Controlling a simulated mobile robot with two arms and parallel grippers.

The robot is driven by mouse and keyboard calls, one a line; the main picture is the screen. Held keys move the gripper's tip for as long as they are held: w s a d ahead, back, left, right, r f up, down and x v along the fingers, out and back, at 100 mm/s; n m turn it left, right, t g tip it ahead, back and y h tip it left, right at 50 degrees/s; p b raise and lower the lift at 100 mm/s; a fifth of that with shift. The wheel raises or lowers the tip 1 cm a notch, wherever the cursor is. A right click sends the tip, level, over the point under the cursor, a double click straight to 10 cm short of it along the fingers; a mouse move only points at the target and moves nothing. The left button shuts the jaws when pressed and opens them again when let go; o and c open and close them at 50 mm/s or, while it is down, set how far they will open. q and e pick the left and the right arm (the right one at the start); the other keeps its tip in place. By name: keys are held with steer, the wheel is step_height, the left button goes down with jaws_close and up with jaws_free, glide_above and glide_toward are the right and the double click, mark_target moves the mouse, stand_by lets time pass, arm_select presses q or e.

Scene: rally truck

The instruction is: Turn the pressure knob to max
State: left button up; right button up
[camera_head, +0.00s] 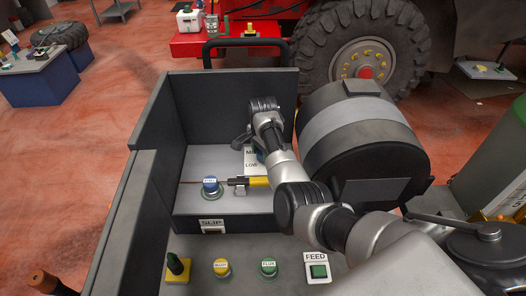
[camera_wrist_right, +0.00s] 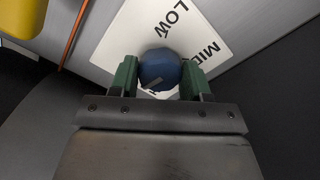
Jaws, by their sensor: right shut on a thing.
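In the head view my right arm reaches over the machine, and the gripper (camera_head: 250,138) is at the plate (camera_head: 250,158), mostly hiding the knob. My left gripper is not in view.
A blue-topped knob (camera_head: 210,186) and a yellow tool (camera_head: 255,181) are in the tray below. Front buttons include a green FEED button (camera_head: 318,271). A large dark drum (camera_head: 350,130) stands close right of my arm. Grey walls (camera_head: 160,120) enclose the left and back.

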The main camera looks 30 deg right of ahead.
steer(key=shift+w+r+m, duration=0.1)
steer(key=shift+r+m, duration=0.05)
steer(key=shift+m, duration=0.95)
steer(key=shift+w+r+m, duration=0.1)
steer(key=shift+m, duration=1)
steer(key=o, duration=0.9)
steer(key=shift+s+f, duration=0.1)
steer(key=shift+f, duration=0.05)
steer(key=shift+r+b, duration=1.6)
steer(key=shift+r, duration=3.85)
steer(key=shift+f, duration=0.1)
